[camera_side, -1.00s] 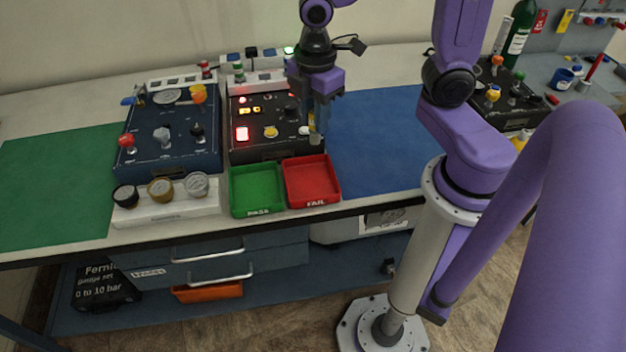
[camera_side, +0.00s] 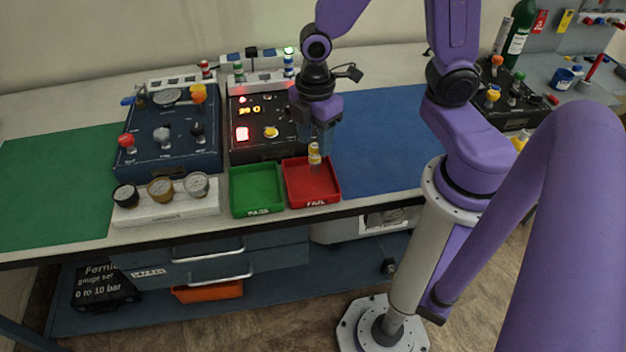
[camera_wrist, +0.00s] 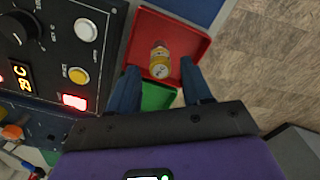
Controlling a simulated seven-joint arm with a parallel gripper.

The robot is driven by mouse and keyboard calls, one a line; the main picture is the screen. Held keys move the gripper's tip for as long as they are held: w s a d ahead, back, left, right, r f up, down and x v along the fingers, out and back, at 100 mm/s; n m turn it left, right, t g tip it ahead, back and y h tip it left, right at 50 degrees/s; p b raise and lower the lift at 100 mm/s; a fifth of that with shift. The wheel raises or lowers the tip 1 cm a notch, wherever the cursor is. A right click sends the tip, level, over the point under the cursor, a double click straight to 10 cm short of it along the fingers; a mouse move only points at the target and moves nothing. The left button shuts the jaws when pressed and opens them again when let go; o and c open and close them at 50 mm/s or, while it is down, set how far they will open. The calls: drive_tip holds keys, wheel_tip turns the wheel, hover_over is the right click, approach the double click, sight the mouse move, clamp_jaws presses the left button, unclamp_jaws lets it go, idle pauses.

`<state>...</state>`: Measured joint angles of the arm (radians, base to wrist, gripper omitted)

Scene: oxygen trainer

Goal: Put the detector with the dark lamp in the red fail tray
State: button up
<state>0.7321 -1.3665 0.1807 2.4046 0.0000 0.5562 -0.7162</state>
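The detector (camera_side: 315,158), a small cylinder with yellow and pale bands, is upright at the red fail tray (camera_side: 296,197), within its outline. It also shows in the wrist view (camera_wrist: 160,62) against the red tray floor (camera_wrist: 185,42). Whether its base touches the floor is hard to tell. My gripper (camera_side: 322,143) is just above it. In the wrist view, my gripper's fingers (camera_wrist: 159,75) are spread, with a gap on both sides of the detector. Its lamp state cannot be made out.
The green pass tray (camera_side: 256,208) adjoins the red tray on the left. The black control box (camera_side: 265,148) with lit indicators stands behind. A rack (camera_side: 262,80) with more detectors is at the back. The blue mat (camera_side: 380,140) on the right is clear.

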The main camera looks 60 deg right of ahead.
drive_tip(key=shift+r, duration=0.1)
wheel_tip(320, 180, up, 17)
drive_tip(key=shift+r, duration=0.15)
idle(0.8)
drive_tip(key=s+f+m, duration=0.2)
drive_tip(key=s+f, duration=0.7)
drive_tip(key=s, duration=0.4)
drive_tip(key=shift+f+m, duration=0.15)
drive_tip(key=shift+m, duration=0.25)
drive_tip(key=shift+c, duration=0.3)
idle(1.5)
